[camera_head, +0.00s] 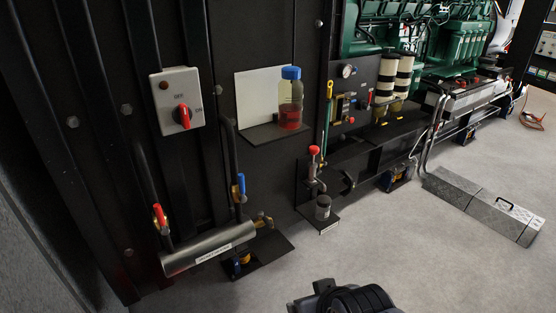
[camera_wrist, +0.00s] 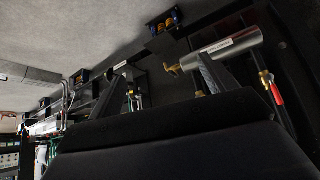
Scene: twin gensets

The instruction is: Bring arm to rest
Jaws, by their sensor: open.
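My gripper (camera_wrist: 164,66) shows in the wrist view, its two dark fingers apart with nothing between them. The wrist picture is turned over, with the floor at the top. In the head view a dark part of my arm (camera_head: 345,298) shows at the bottom edge, over bare floor and apart from the equipment; the fingers cannot be made out there.
A black panel carries a grey switch box (camera_head: 181,100) with a red knob, a labelled cylinder (camera_head: 208,250) and a shelf with a blue-capped bottle (camera_head: 290,100). A green engine (camera_head: 440,40) stands behind. A grey checker-plate cover (camera_head: 483,205) lies right. Floor between is clear.

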